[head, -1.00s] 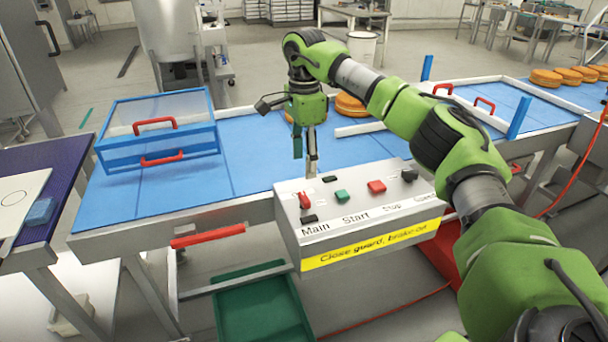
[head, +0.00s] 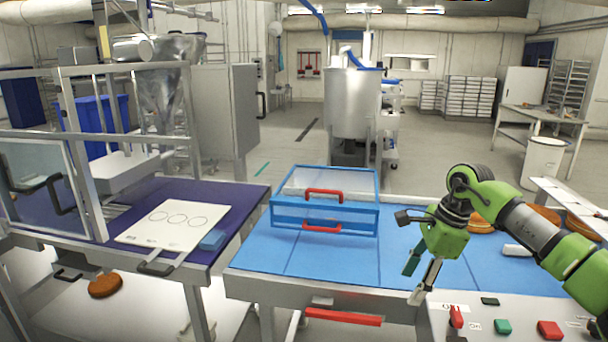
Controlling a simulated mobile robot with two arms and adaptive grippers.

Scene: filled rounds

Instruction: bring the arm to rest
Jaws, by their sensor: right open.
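My right arm reaches in from the right in the head view. Its green and black gripper (head: 418,279) points down, open and empty, just above the left end of the control box (head: 468,303). The gripper hides part of the blue belt behind it. I cannot tell from this view whether a fingertip touches the box. My left arm and gripper are not in view.
The blue belt (head: 340,262) carries a clear guard with a blue frame (head: 352,219). Round orange-brown pieces (head: 482,222) lie behind my right arm. A red bar (head: 343,317) runs along the front.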

